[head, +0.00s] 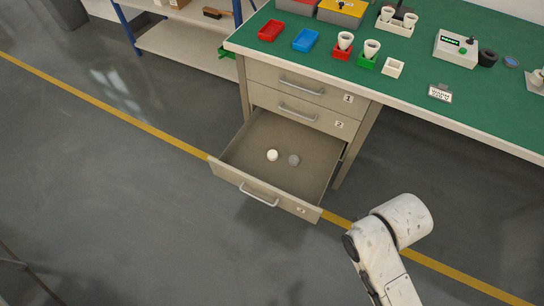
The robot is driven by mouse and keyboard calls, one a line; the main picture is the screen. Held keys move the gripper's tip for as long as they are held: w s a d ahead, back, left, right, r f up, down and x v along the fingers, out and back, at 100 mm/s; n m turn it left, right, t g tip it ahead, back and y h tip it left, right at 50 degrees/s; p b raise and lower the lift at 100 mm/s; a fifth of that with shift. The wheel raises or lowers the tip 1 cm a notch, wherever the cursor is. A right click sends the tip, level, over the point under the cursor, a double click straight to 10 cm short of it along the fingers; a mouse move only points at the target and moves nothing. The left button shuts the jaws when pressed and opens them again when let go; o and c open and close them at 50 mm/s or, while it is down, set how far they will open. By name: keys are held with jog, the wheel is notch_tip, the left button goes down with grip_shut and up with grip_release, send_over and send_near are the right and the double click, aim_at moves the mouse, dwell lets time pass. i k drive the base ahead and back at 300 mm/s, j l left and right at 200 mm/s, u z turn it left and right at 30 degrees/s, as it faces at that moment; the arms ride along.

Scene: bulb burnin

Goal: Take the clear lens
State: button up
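The bottom drawer (240,162), marked 3, stands pulled open under the bench. Two small round pieces lie apart on its floor. The left one is a white piece (272,155). The right one is a greyish, see-through-looking piece (294,159), which looks like the clear lens, though it is too small to be sure. My arm shows at the lower right, to the right of and in front of the drawer. My gripper's fingers are not in view.
Drawers 1 (300,87) and 2 (300,116) above are shut. The green bench top (440,95) holds a red tray (270,30), a blue tray (305,40), bulbs in coloured holders and a tester box (456,48). The floor left of the drawer is clear.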

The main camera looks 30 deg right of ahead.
aim_at(294, 161)
jog(key=i+j+z, duration=0.15)
jog(key=i+j, duration=0.9)
jog(key=i, duration=0.45)
